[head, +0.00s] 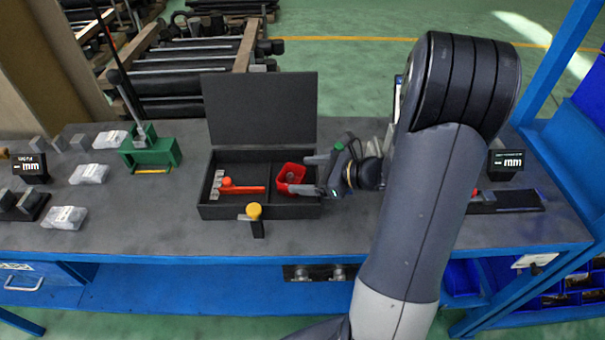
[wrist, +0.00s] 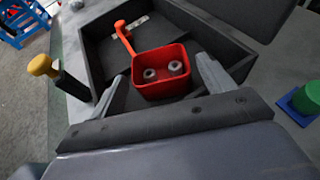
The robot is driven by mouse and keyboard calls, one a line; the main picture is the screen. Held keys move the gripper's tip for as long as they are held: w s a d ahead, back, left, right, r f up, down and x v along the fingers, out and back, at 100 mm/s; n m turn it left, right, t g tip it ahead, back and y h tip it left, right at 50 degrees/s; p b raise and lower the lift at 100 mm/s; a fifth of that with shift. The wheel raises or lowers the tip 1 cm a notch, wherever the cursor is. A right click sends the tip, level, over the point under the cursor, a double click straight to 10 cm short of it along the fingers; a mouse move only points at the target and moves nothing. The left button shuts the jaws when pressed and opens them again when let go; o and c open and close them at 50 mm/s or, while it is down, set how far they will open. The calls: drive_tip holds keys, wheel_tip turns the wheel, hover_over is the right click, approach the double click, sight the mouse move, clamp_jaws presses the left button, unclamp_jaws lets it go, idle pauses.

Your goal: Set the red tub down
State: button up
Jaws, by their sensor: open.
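The red tub (head: 291,174) sits in the right compartment of the open black case (head: 215,211) on the bench. In the wrist view, the red tub (wrist: 163,87) looks upright, with two grey metal nuts inside. My gripper (head: 318,174) reaches in from the right, at the tub's side. In the wrist view its two fingers (wrist: 165,85) stand apart on either side of the tub. A gap shows beside each finger, though exact contact is hard to tell. The tub's base is partly hidden by the case wall.
An orange-handled tool (head: 242,188) lies in the case's left compartment. The case's raised lid (head: 260,108) stands behind. A yellow-knobbed post (head: 255,213) stands at the case's front. A green stand (head: 150,152) and bagged parts (head: 89,174) are to the left.

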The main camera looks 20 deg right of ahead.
drive_tip(key=v, duration=1)
drive_tip(key=shift+s+d+r, duration=0.2)
drive_tip(key=shift+s, duration=0.15)
drive_tip(key=shift+c, duration=0.5)
idle(0.3)
